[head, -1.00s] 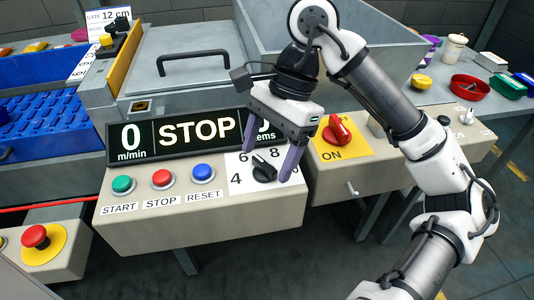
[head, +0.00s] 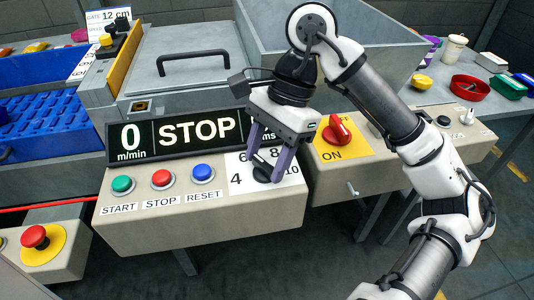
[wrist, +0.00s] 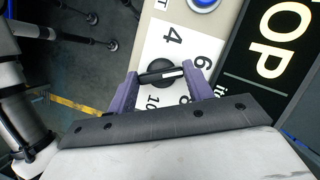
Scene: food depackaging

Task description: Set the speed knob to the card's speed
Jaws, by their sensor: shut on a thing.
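The black speed knob (head: 262,173) sits on a white dial plate (head: 237,186) marked 4, 6, 8 and 10, at the right end of the control box. My gripper (head: 266,166) is down over the dial and shut on the knob, one finger on each side. In the wrist view the knob (wrist: 161,73) lies between the two purple fingers, its light pointer mark towards the 6. A card (head: 108,18) at the back left reads gate 12 cm; I see no speed on it.
The display (head: 183,133) above the dial reads 0 m/min and STOP. Green, red and blue buttons (head: 162,179) are left of the dial. A red switch (head: 338,130) on a yellow plate stands close on the right. A red emergency button (head: 36,237) is at front left.

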